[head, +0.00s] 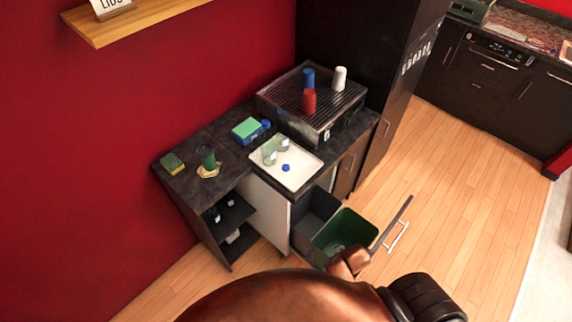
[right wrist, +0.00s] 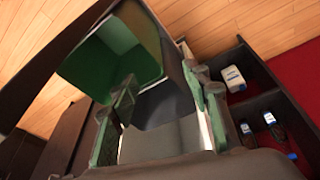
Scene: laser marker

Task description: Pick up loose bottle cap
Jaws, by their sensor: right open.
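A small blue cap (head: 285,168) lies alone on the white tray (head: 300,180) in the head view. A pale, clear bottle (head: 269,155) is on the tray just behind it, and another clear container is beside that one. A second round blue piece (head: 266,124) sits on the counter behind the tray; I cannot tell if it is a cap. My right gripper (right wrist: 162,85) is open and empty in the right wrist view, facing the bins below the counter. The tray does not show in that view. My left gripper is not in view.
An open drawer holds a green bin (head: 346,230) and a grey bin (head: 316,212) below the tray. Shelf bottles (right wrist: 233,78) show right.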

